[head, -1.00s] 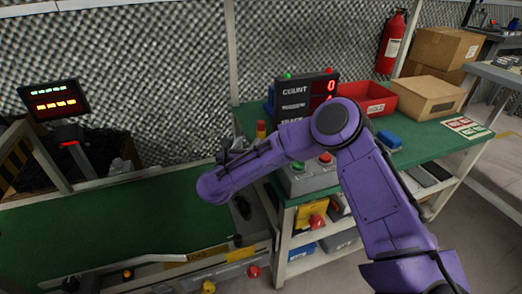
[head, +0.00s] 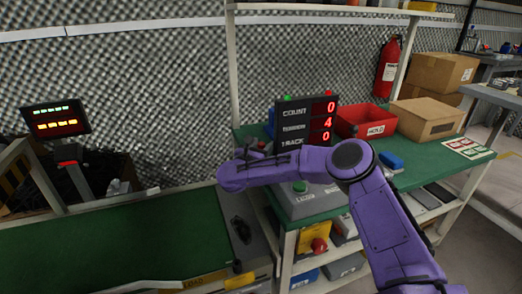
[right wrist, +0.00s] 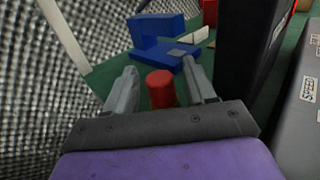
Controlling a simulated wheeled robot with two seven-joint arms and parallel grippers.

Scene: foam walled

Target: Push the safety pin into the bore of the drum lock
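I cannot make out a safety pin or a drum lock for certain in either view. My right gripper (head: 252,147) is over the back left corner of the green workbench (head: 315,213). In the right wrist view its two grey fingers (right wrist: 160,86) are spread apart. A red cylinder (right wrist: 160,90) stands between them, with gaps on both sides; its lower part is hidden by the gripper body. My left gripper is not in view.
A black count display (head: 308,120) stands close to the right of the gripper. A grey box with a green button (head: 300,187) is below my forearm. A red bin (head: 364,121) and cardboard box (head: 427,118) stand further right. A green conveyor (head: 120,235) is at left.

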